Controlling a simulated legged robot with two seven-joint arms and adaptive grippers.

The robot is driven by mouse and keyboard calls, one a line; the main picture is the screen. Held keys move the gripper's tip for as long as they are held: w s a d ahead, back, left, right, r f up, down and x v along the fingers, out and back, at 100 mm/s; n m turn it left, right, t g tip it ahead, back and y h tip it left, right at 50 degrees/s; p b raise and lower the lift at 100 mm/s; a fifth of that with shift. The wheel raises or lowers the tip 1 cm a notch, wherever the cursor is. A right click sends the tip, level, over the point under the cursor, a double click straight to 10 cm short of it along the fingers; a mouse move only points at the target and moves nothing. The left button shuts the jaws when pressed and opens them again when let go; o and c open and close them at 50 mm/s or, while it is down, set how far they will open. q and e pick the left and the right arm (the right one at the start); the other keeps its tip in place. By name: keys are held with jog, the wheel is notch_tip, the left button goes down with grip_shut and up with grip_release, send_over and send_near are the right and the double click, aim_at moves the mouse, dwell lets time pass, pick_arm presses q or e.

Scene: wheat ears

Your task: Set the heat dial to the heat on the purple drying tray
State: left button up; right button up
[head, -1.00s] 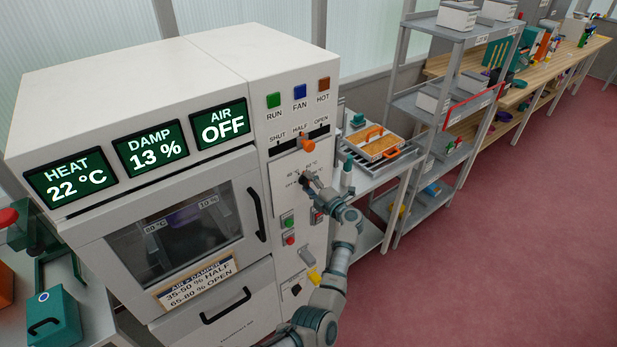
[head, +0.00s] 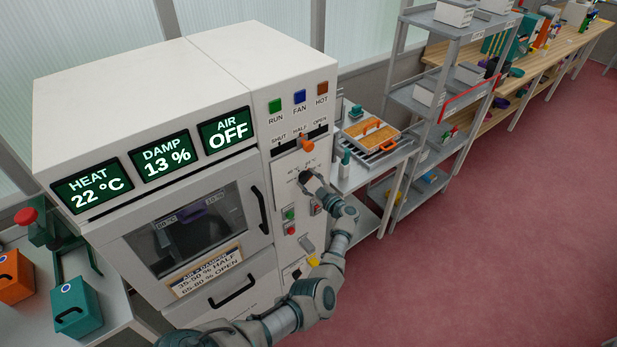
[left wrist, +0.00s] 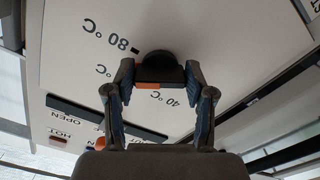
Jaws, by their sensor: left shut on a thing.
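The heat dial (left wrist: 158,62) is a black knob on the white control panel, with an orange strip on its grip; which mark it points to I cannot tell. Marks for 80 °C and 40 °C, with another between, show upside down in the left wrist view. My left gripper (left wrist: 158,80) is shut on the dial, one finger on each side. In the head view my left gripper (head: 306,180) is at the panel and mostly hides the dial. A dark purple tray (head: 192,217) sits behind the dryer window; its heat label (head: 166,222) is too small to read surely. My right gripper is out of view.
The HEAT screen (head: 93,189) reads 22 °C, DAMP 13 % and AIR OFF. An orange slider (head: 307,145) sits above the dial. Green and red buttons (head: 290,222) lie below it. A shelf rack stands right; the red floor is clear.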

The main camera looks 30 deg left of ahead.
pick_arm(q)
jog(key=shift+s+d+f+m+p, duration=0.15)
jog(key=shift+f+m, duration=0.1)
jog(key=shift+m, duration=1.3)
jog(key=shift+f+m+p, duration=0.15)
jog(key=shift+f+m, duration=0.1)
jog(key=shift+m, duration=1.3)
jog(key=o, duration=0.9)
jog(key=shift+c, duration=0.2)
jog(key=o, duration=0.3)
jog(key=shift+r, duration=0.1)
